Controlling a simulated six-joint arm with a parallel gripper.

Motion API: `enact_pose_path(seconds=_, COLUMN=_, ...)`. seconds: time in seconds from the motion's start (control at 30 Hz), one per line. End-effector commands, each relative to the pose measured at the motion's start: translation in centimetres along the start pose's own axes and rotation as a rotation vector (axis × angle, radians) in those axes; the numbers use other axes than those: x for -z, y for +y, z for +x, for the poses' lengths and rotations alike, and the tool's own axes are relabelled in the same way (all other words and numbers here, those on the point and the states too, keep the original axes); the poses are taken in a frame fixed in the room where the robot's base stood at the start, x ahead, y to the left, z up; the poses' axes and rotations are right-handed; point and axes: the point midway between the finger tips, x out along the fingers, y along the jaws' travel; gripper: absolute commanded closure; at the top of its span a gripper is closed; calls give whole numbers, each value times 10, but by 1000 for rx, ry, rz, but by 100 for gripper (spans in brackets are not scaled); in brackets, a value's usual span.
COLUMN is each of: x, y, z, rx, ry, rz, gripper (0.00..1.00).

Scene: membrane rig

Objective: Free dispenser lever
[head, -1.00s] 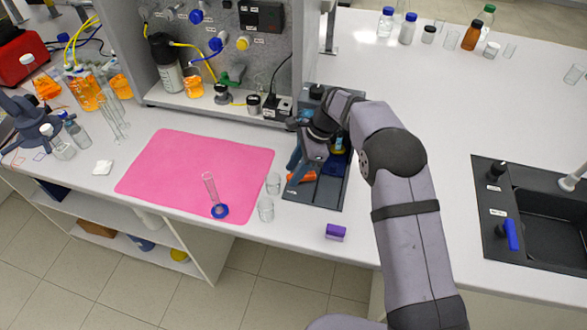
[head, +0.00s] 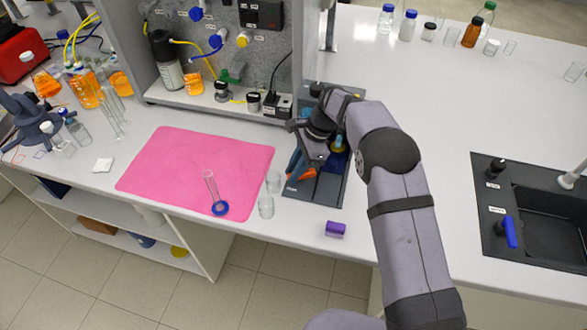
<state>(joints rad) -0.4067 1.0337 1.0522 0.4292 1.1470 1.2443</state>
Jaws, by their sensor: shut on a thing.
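The dispenser (head: 326,188) is a dark unit with a flat base, standing on the white bench right of the pink mat. My gripper (head: 296,164) is over its left side, pointing down. It is shut on a small orange part, which looks like the lever, though the hold itself is largely hidden. A second bit of orange (head: 310,173) shows just right of the fingers.
A purple block (head: 335,229) lies in front. The panel rig (head: 215,70) stands behind left.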

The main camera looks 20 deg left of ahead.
Motion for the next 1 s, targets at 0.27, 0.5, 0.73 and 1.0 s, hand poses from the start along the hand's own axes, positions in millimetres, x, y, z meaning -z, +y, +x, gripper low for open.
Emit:
enact_pose_path(seconds=0.27, x=0, y=0, z=-1, rx=0, ry=0, rz=-5, gripper=71)
enact_pose_path(seconds=0.5, x=0, y=0, z=0, rx=0, ry=0, rz=-3, gripper=64)
enact_pose_path(seconds=0.73, x=0, y=-1, z=-7, rx=3, ry=0, rz=-4, gripper=64)
enact_pose_path(seconds=1.0, x=1, y=-1, z=-40, rx=5, ry=1, rz=-4, gripper=64)
